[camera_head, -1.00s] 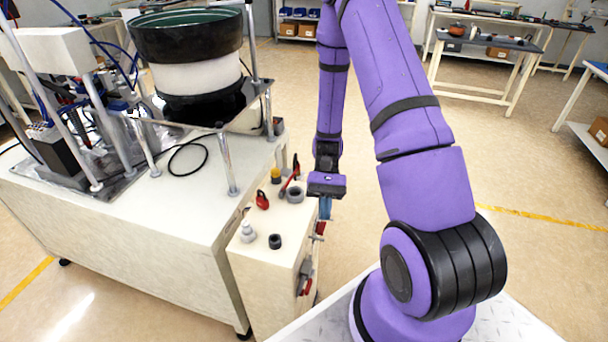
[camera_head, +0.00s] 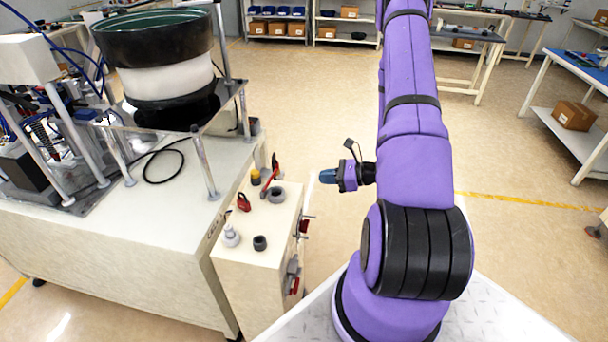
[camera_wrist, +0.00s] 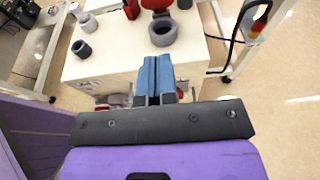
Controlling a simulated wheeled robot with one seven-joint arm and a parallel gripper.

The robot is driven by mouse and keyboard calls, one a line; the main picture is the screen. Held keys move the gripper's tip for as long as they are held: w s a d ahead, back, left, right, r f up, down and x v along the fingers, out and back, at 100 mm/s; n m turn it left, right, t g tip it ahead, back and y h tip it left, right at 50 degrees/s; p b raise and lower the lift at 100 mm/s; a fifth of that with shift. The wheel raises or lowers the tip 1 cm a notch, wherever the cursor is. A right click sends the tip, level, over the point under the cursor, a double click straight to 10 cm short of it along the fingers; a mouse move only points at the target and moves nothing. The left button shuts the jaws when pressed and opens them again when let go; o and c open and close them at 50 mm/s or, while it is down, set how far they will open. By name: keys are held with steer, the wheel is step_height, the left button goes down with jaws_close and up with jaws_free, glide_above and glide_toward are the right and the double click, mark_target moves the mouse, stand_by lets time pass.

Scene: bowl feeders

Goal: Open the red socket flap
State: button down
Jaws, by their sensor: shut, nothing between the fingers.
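The small cream cabinet (camera_head: 245,285) carries fittings on its right side face. A grey socket with a red part (camera_head: 293,284) sits low on that face, seen at a steep angle; I cannot tell whether its flap is up or down. Another red fitting (camera_head: 304,226) sits higher up. In the wrist view, small red and grey fittings (camera_wrist: 115,100) show below the cabinet's top edge, partly hidden by my gripper. My gripper (camera_head: 324,176) is shut and empty, its blue fingers together and pointing left, right of the cabinet and apart from it. The fingers (camera_wrist: 157,78) also show in the wrist view.
On the cabinet top are a red padlock (camera_head: 243,203), a grey ring (camera_head: 276,194), a dark ring (camera_head: 260,243), a pale grey knob (camera_head: 230,237) and a red-handled lever (camera_head: 271,176). The bowl feeder (camera_head: 160,60) stands behind left. Open floor lies right of the cabinet.

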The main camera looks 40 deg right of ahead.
glide_toward(269, 181)
steer(key=shift+w+d+f, duration=0.3)
steer(key=shift+w+f, duration=0.45)
steer(key=shift+f, duration=0.2)
steer(key=shift+w+a+r, duration=0.5)
steer(key=shift+w+a, duration=0.05)
steer(key=shift+w, duration=0.2)
steer(key=shift+w+a+r, duration=0.45)
steer(key=shift+w+a, duration=0.1)
steer(key=shift+w, duration=0.2)
steer(key=w+a+r+g+h, duration=0.2)
steer(key=w+g, duration=0.1)
steer(key=shift+a+r+h, duration=0.2)
steer(key=shift+r+h, duration=0.05)
steer(key=shift+h, duration=0.15)
steer(key=w+a+g+h, duration=0.1)
steer(key=w+g+h, duration=0.1)
steer(key=g, duration=0.1)
steer(key=shift+w+a+r, duration=0.15)
steer(key=shift+a+r, duration=0.15)
steer(key=shift+a, duration=0.1)
steer(key=shift+w+a, duration=0.35)
steer(key=shift+w, duration=0.15)
